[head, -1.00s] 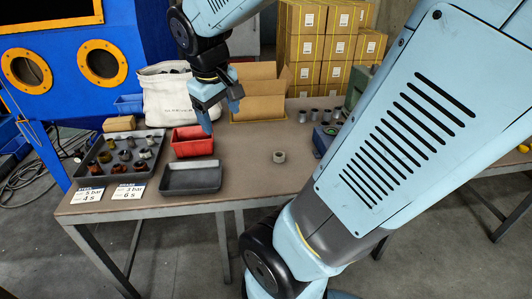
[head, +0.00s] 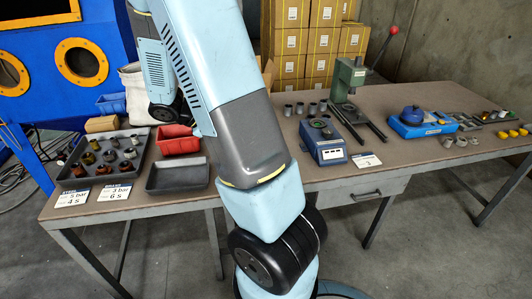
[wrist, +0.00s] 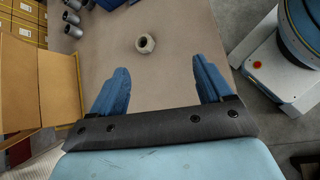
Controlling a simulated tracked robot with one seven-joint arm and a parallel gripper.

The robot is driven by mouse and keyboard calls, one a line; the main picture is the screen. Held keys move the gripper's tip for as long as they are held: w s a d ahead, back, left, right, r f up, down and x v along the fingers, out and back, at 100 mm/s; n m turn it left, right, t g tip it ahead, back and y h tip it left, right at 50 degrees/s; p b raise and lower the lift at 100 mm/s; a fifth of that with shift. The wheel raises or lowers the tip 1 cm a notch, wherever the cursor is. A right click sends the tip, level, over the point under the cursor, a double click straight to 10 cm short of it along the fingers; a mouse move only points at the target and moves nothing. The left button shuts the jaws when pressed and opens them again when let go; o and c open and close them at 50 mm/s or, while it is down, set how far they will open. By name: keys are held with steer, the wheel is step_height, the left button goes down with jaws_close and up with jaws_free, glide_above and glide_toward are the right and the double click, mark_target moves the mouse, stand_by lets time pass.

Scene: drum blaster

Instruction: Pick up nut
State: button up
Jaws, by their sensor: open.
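The nut (wrist: 145,44) is a small pale ring-shaped piece lying flat on the brown table (wrist: 106,30) in the wrist view. It lies beyond my fingertips, roughly between their lines and a little toward the left finger. My gripper (wrist: 160,66) is open, with two blue fingers wide apart and nothing between them. The nut is clear of both fingers. In the head view my arm hides both the nut and the gripper.
A grey tray with several fittings (head: 133,145), a red bin (head: 178,140) and an empty dark tray (head: 178,176) stand left. A blue-grey device (head: 322,140), a green press (head: 349,80) and several grey cylinders stand right. An open cardboard box (wrist: 58,85) is left in the wrist view.

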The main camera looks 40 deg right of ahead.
steer(key=w+d+f+n+h, duration=0.1)
steer(key=f+n, duration=0.1)
steer(key=f, duration=0.1)
steer(key=w+d+f+n+h, duration=0.1)
steer(key=d+f+n, duration=0.1)
steer(key=f, duration=0.2)
steer(key=w+d+f+n+h, duration=0.1)
steer(key=d+f+h, duration=0.1)
steer(key=f, duration=0.1)
steer(key=shift+w+f+n, duration=0.35)
steer(key=shift+n, duration=0.05)
steer(key=x, duration=0.8)
steer(key=shift+d+f, duration=0.25)
steer(key=shift+d, duration=0.05)
steer(key=shift+x, duration=2.6)
steer(key=shift+a+f, duration=0.1)
steer(key=shift+f, duration=0.05)
steer(key=c, duration=1.2)
